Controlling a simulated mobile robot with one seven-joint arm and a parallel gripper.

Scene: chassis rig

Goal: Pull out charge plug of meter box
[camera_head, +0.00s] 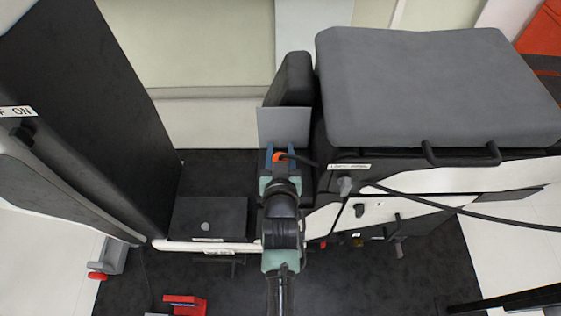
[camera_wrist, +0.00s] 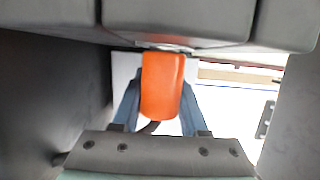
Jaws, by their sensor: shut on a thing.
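An orange plug (camera_wrist: 162,85) stands upright in the middle of the wrist view, between the two blue fingers of my gripper (camera_wrist: 160,100). My gripper is shut on it. The plug's upper end meets a pale edge under a dark grey body; I cannot tell whether it is seated or apart. A short dark cable (camera_wrist: 151,127) shows below the plug. In the head view my gripper (camera_head: 280,155) points at a grey plate (camera_head: 283,127), and the orange plug (camera_head: 279,157) shows between its fingers. I cannot clearly tell which part is the meter box.
A large grey padded block (camera_head: 430,85) stands close on the right, with black handles and a white panel (camera_head: 385,208) below. A tall dark panel (camera_head: 85,100) stands at left. A dark box (camera_head: 208,217) lies left of my arm. A black cable (camera_head: 430,204) runs right.

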